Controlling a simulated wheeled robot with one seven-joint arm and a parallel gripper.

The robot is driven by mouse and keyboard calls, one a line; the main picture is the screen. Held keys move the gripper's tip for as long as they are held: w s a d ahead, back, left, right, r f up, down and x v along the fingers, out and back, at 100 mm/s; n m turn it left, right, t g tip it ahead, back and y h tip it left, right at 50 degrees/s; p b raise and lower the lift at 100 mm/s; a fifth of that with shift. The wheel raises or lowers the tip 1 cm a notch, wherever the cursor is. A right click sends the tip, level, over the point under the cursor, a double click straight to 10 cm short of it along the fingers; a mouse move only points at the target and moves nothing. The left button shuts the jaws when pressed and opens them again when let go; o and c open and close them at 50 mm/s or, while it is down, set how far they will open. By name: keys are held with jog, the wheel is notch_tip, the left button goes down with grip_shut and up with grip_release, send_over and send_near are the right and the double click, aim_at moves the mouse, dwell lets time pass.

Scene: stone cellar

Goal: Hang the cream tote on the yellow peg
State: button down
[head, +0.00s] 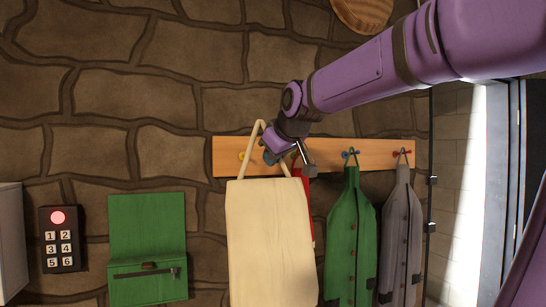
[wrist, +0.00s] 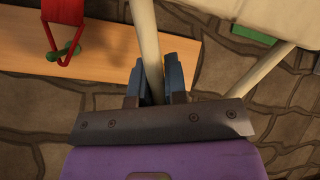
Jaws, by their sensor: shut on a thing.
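The cream tote (head: 268,240) hangs from my gripper (head: 271,157), its handle loop standing up above the bag. In the wrist view my gripper (wrist: 157,78) has its blue fingers shut on one strand of the cream handle (wrist: 146,35). The yellow peg (head: 242,156) is on the wooden board, just left of my gripper and close beside the handle's left strand. Whether the loop is around the peg I cannot tell.
The wooden peg board (head: 330,153) also carries a red item (head: 306,195) partly behind the tote, a green coat (head: 350,235) and a grey coat (head: 401,235). Left are a green wall pouch (head: 147,235) and a keypad (head: 61,240).

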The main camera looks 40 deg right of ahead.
jog(key=shift+w+d+f, duration=0.35)
jog(key=shift+w+d, duration=0.15)
jog(key=shift+w, duration=1.35)
jog(key=shift+w+d+f, duration=0.35)
jog(key=shift+w+d, duration=0.2)
jog(key=shift+w, duration=1.25)
jog(key=shift+w+d+f, duration=0.35)
jog(key=shift+w+d, duration=0.15)
jog(key=shift+w, duration=1.35)
jog(key=shift+w+f, duration=0.15)
jog(key=shift+f, duration=1.2)
jog(key=shift+w+d+f, duration=0.2)
jog(key=shift+w+f, duration=0.2)
jog(key=shift+f, duration=0.05)
jog(key=shift+a, duration=0.1)
jog(key=c, duration=1.1)
grip_release()
jog(key=shift+s+a+r, duration=0.1)
